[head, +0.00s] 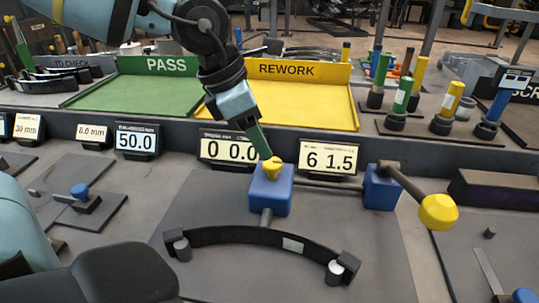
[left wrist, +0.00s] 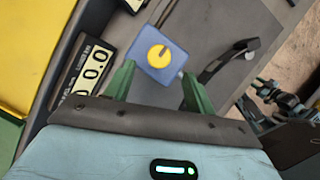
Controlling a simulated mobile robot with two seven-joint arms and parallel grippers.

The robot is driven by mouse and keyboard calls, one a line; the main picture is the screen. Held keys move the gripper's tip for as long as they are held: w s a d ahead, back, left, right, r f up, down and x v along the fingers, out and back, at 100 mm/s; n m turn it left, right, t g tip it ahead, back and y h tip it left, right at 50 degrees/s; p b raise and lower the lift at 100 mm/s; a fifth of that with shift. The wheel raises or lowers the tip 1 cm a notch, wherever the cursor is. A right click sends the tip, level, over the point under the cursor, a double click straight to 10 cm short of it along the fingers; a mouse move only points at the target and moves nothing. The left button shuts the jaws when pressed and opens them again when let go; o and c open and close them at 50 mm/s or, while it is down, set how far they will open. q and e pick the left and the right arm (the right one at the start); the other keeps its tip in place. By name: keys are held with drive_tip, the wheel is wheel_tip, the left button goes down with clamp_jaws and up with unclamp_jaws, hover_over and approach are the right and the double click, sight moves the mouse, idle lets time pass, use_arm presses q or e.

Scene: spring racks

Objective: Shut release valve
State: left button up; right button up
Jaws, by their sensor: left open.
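The release valve appears to be the yellow knob (head: 272,168) on top of a blue block (head: 270,192). In the left wrist view the round knob (left wrist: 159,56) carries a dark mark toward its upper right. My left gripper (head: 264,152) points down at the knob from above, its green fingers near it. In the left wrist view the fingers (left wrist: 159,70) are spread apart, with the blue block beyond and between their tips. Nothing is held. Whether a finger touches the knob cannot be told. My right gripper is not in view.
A lever with a yellow ball end (head: 438,211) extends from a second blue block (head: 381,187) on the right. A curved black bar (head: 262,236) lies in front. Displays reading 0 0.0 (head: 229,150) and 6 1.5 (head: 329,159) stand behind. Green PASS (head: 130,95) and yellow REWORK (head: 310,108) trays are farther back.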

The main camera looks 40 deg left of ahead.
sight(272, 162)
use_arm(q)
drive_tip(key=x, duration=0.5)
drive_tip(key=shift+w+f, duration=0.1)
drive_tip(key=shift+f, duration=0.25)
drive_tip(key=c, duration=1)
